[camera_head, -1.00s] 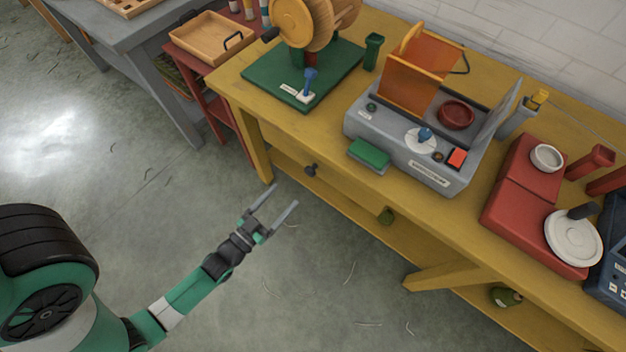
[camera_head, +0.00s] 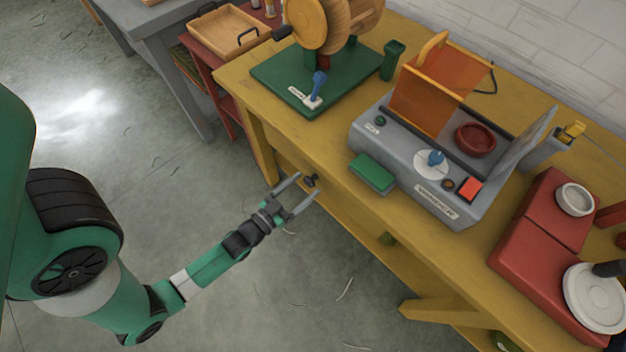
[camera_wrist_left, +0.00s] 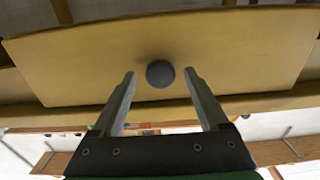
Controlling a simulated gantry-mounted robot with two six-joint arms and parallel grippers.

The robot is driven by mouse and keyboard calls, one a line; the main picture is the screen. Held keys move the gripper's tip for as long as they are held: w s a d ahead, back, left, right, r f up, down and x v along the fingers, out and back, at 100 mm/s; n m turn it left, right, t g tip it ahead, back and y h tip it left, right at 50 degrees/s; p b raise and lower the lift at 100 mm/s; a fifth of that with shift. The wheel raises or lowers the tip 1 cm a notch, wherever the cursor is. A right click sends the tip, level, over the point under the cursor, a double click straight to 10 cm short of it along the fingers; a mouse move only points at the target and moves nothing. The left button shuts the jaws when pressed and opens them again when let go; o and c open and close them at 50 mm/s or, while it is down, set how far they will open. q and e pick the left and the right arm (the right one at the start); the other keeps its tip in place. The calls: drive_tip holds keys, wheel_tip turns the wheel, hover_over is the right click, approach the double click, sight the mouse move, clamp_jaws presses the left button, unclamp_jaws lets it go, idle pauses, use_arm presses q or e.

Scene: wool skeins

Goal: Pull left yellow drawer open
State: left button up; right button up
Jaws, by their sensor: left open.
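The yellow drawer front (camera_wrist_left: 90,62) spans the left wrist view, flush under the yellow table's top as far as I can tell. Its round dark knob (camera_wrist_left: 160,73) sits near the middle of the front. In the head view the knob (camera_head: 311,181) shows at the table's left end. My left gripper (camera_head: 306,190) is open, its two fingers pointing at the drawer. In the left wrist view the left gripper (camera_wrist_left: 160,82) has one finger on each side of the knob, with gaps between. My right gripper is not in view.
On the yellow table (camera_head: 335,140) stand a green base (camera_head: 285,80) with a wooden wheel, a grey machine (camera_head: 400,150) with an orange holder, and a red scale (camera_head: 540,230). A green block (camera_head: 372,173) lies near the front edge. The floor in front is clear.

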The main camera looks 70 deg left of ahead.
use_arm(q)
drive_tip(key=shift+w+a, duration=0.1)
drive_tip(key=shift+w, duration=0.05)
drive_tip(key=shift+c, duration=0.4)
clamp_jaws()
idle(1.0)
